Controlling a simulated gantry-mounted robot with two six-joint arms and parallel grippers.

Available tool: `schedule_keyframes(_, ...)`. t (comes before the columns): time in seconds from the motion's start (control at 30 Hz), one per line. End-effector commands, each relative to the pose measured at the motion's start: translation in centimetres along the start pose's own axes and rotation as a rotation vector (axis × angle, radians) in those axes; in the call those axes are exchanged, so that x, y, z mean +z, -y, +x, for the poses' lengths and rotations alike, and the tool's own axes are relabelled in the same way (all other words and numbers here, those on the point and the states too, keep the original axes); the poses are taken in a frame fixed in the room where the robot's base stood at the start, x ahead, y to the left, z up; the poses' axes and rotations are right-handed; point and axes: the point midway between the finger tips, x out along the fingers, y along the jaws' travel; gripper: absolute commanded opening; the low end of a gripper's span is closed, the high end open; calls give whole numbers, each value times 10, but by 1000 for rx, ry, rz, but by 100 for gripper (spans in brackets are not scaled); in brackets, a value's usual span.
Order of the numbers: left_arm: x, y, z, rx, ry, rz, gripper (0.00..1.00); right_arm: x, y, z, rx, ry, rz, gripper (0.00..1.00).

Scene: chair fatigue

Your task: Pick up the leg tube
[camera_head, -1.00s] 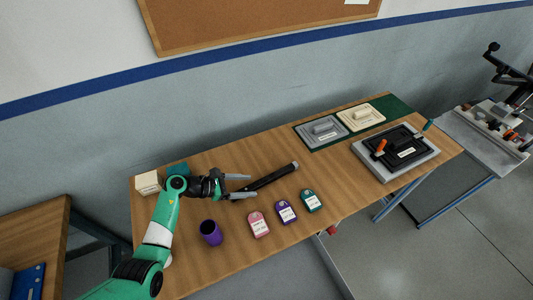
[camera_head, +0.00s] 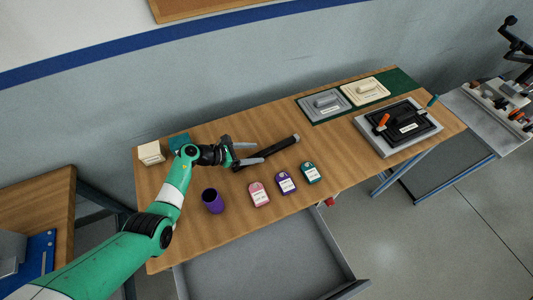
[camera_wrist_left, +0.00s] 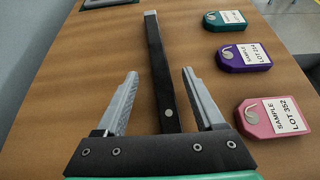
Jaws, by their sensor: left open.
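The leg tube (camera_head: 279,147) is a long dark bar with a lighter grey far end. It lies flat on the wooden table, and it also shows in the left wrist view (camera_wrist_left: 157,60). My left gripper (camera_head: 252,153) is open over the tube's near end. In the left wrist view the two fingers (camera_wrist_left: 159,75) stand on either side of the tube with gaps to both. The tube's near end is hidden behind the gripper body. I cannot tell how high the fingers are above the table. My right gripper is not in view.
Pink (camera_head: 258,194), purple (camera_head: 286,182) and teal (camera_head: 311,172) tags lie in front of the tube. A purple cup (camera_head: 212,201) stands near my arm. A cream box (camera_head: 151,153) is at the back left, a black fixture (camera_head: 405,125) at right. An open drawer (camera_head: 270,265) juts out in front.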

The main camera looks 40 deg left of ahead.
Motion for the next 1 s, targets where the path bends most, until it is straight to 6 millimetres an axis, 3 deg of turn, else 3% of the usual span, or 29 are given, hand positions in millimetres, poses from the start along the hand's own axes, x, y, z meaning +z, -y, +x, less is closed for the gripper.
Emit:
schedule_keyframes(0.2, -3, 0, 40, -3, 1, 1, 70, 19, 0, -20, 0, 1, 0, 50)
schedule_keyframes(0.5, 1, 0, 44, -1, 1, 1, 69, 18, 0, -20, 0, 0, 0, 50)
schedule_keyframes(0.87, 1, -1, 44, -1, 0, 1, 4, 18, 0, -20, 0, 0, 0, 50)
schedule_keyframes(1.0, 1, -1, 44, -1, 0, 0, 0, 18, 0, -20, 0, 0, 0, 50)
